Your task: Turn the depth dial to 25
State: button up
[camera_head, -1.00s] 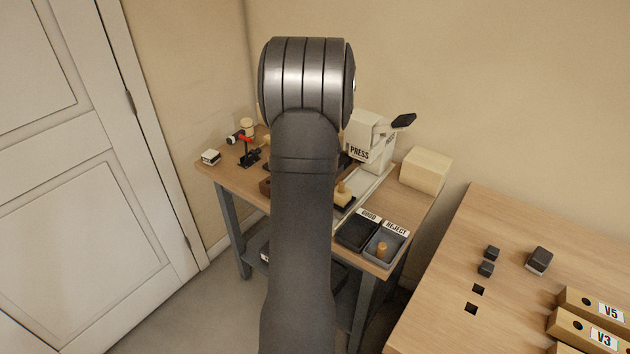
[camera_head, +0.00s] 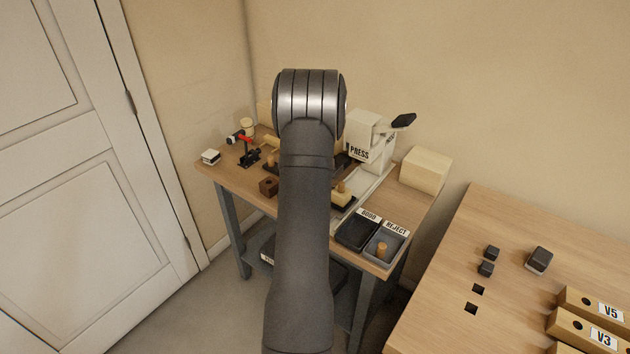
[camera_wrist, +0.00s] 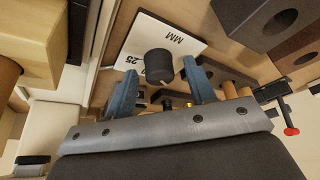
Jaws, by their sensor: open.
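In the wrist view a dark round dial knob (camera_wrist: 158,64) stands on a white plate (camera_wrist: 190,45) marked "MM" and "25". The "25" shows just left of the knob; other marks are partly hidden. My gripper (camera_wrist: 159,72) is open, its two blue fingers on either side of the knob in the picture. The right finger appears very close to the knob; I cannot tell if it touches or how deep the fingers reach. In the head view my arm hides the dial and the gripper.
In the head view the bench holds a white press (camera_head: 370,138) with a black-ended lever, trays labelled "GOOD" (camera_head: 349,247) and "REJECT" (camera_head: 370,262), and a red-handled clamp (camera_head: 245,142). A dark block with a hole (camera_wrist: 284,21) is right of the plate in the wrist view.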

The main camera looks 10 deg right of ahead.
jog(key=shift+c, duration=0.2)
jog(key=c, duration=0.9)
jog(key=shift+c, duration=0.2)
